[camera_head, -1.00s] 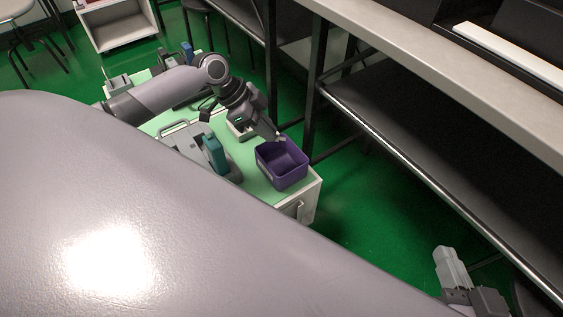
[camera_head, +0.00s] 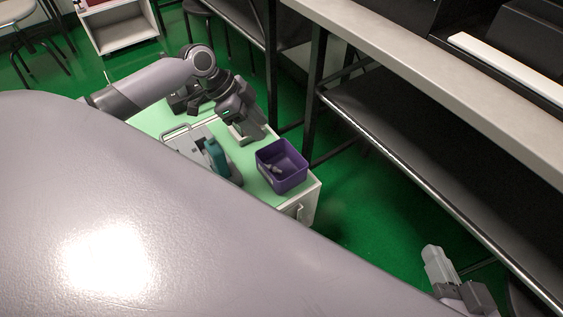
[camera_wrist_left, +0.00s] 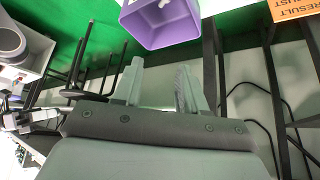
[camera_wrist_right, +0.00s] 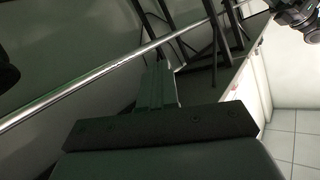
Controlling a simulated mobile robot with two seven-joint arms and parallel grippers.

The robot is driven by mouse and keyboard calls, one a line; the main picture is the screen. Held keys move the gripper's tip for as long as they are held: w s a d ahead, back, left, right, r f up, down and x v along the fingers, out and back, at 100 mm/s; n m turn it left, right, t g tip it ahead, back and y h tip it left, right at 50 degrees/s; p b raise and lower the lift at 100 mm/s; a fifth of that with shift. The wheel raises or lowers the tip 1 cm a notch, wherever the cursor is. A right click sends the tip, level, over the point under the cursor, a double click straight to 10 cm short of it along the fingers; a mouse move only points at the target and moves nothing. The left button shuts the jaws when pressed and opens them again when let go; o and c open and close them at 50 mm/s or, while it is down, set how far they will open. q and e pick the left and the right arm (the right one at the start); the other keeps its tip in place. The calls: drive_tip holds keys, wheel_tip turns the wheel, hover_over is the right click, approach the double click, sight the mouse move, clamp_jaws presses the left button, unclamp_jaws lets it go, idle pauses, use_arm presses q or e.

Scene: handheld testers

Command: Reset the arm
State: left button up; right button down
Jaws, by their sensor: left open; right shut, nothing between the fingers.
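My left gripper (camera_head: 246,132) is over the light green top of a small cabinet (camera_head: 259,194), behind the purple bin. In the left wrist view its two fingers (camera_wrist_left: 158,88) are apart with nothing between them. The purple bin (camera_head: 292,181) stands on the front corner of the cabinet and holds a small grey item (camera_head: 270,170). The bin also shows at the top of the left wrist view (camera_wrist_left: 163,33), beyond the fingertips. My right gripper (camera_head: 436,262) is low at the bottom right of the head view. Its fingers (camera_wrist_right: 157,88) are together and empty.
A grey device with a teal part (camera_head: 217,158) sits on the cabinet left of the bin. A long bench with a dark lower shelf (camera_head: 420,150) runs along the right. Green floor (camera_head: 370,220) is open between cabinet and bench. My large grey body part fills the lower left.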

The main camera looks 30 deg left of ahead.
use_arm(q)
drive_tip(key=v, duration=0.3)
drive_tip(key=shift+p, duration=0.35)
use_arm(e)
drive_tip(key=shift+a+r, duration=0.15)
drive_tip(key=shift+a, duration=0.15)
